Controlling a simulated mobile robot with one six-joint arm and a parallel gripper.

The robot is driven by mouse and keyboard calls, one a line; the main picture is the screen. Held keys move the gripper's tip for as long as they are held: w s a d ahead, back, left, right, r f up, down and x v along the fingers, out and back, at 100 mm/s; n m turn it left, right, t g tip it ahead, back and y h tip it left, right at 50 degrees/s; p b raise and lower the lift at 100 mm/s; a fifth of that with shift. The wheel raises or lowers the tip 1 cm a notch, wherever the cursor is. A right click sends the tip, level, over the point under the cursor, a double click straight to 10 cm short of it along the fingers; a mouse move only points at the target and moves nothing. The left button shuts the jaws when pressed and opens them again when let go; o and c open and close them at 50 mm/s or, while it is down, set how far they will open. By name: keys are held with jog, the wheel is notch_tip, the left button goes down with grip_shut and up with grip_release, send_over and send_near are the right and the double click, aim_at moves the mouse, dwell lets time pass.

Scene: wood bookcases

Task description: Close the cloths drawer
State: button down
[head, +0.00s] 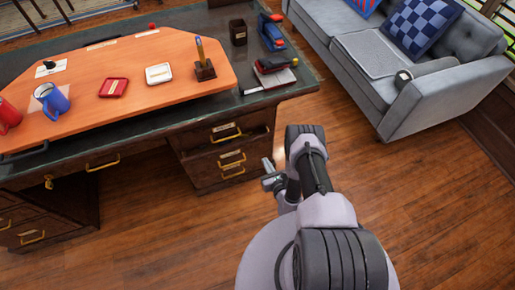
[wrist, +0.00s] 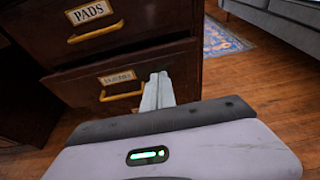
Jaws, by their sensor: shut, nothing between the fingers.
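The desk's right pedestal holds several dark wood drawers with brass handles. In the wrist view, a drawer labelled PADS (wrist: 95,28) is above a lower drawer (wrist: 115,86), whose label is too blurred to read. I cannot tell which drawer is the cloths drawer. In the head view, the upper drawer front (head: 226,132) and lower drawer fronts (head: 230,165) show; a dark gap lies below the upper one. My gripper (head: 268,176) is beside the lower drawers' right side. Its fingers (wrist: 157,90) are shut and empty, in front of the lower drawer's right part; contact is unclear.
A grey sofa (head: 420,100) stands at the upper right. The wood floor (head: 440,200) right of my arm is clear.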

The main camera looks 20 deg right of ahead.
aim_at(255, 141)
jog(key=b+x, duration=0.1)
jog(key=x, duration=0.2)
jog(key=b+x, duration=0.2)
jog(key=x, duration=0.2)
jog(key=r+b+x, duration=0.1)
jog(key=x, duration=0.2)
jog(key=shift+w+a+f+b, duration=0.1)
jog(key=shift+w+f+b, duration=0.1)
jog(key=shift+w+b, duration=0.25)
jog(key=shift+w, duration=0.25)
jog(key=shift+r, duration=0.1)
